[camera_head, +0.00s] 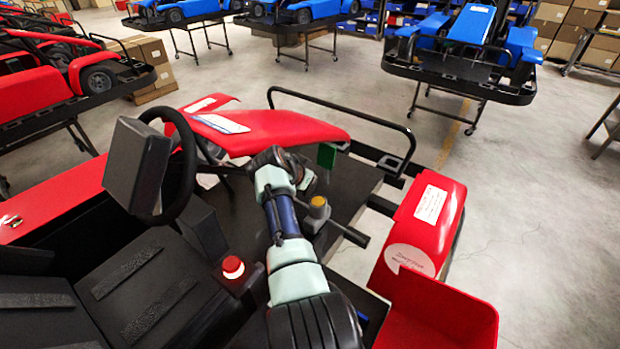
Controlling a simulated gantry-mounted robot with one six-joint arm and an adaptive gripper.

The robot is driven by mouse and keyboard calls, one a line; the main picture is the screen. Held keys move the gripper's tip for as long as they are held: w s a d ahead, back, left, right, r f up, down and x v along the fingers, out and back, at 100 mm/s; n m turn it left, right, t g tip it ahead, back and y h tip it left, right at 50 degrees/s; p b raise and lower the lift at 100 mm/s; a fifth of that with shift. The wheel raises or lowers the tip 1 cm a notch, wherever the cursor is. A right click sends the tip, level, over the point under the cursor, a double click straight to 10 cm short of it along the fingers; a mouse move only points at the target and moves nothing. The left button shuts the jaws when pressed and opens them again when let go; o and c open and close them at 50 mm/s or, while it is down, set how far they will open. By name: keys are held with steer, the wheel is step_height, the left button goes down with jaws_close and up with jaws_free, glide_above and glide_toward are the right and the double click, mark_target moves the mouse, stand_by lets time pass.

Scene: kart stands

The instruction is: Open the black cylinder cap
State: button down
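I cannot make out a black cylinder cap for certain. My arm reaches from the bottom middle over the red kart (265,130). My gripper (305,181) is at the arm's far end, low over the dark floor panel behind the red front cowl.
The steering wheel (168,165) with a dark box-shaped display (137,168) is left of my arm. A red button (233,267) is beside the seat (130,280). A black tube bumper (350,114) curves beyond. Blue karts (470,40) stand behind; the grey floor at right is open.

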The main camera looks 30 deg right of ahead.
steer(key=shift+r, duration=0.15)
steer(key=c, duration=1.4)
jaws_free()
steer(key=shift+o, duration=0.2)
steer(key=shift+a, duration=0.1)
steer(key=v, duration=1.2)
steer(key=shift+s, duration=0.1)
